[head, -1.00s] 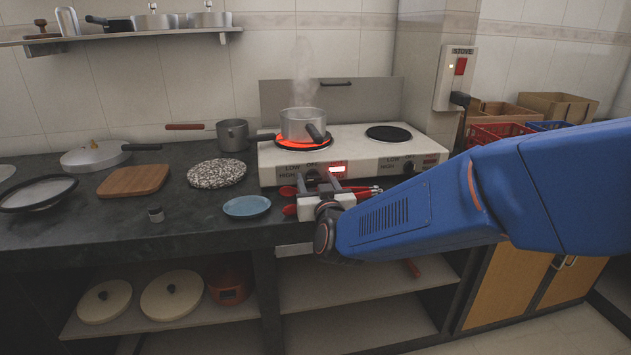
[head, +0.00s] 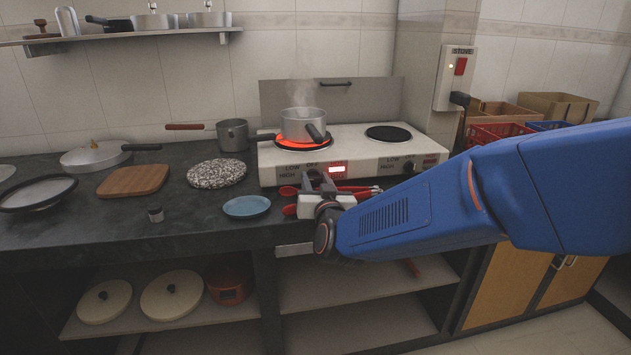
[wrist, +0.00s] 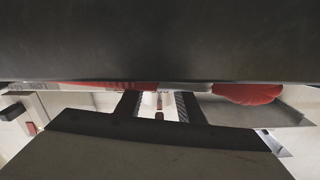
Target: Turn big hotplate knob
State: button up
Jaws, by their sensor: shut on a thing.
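The white hotplate unit (head: 357,142) stands on the dark counter. Its left plate (head: 283,141) glows red-orange under a steel pot (head: 303,124), and the red indicator (head: 337,170) on the front panel is lit. The other knob (head: 408,166) is at the right.
Red-handled utensils (head: 289,191) lie along the counter beneath my gripper, close to it. A blue plate (head: 246,206) and a speckled round board (head: 217,173) lie to the left. The right plate (head: 388,133) is dark and bare.

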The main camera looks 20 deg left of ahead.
jog(key=o, duration=1.1)
jog(key=shift+c, duration=0.2)
jog(key=v, duration=1.7)
jog(key=shift+s, duration=0.25)
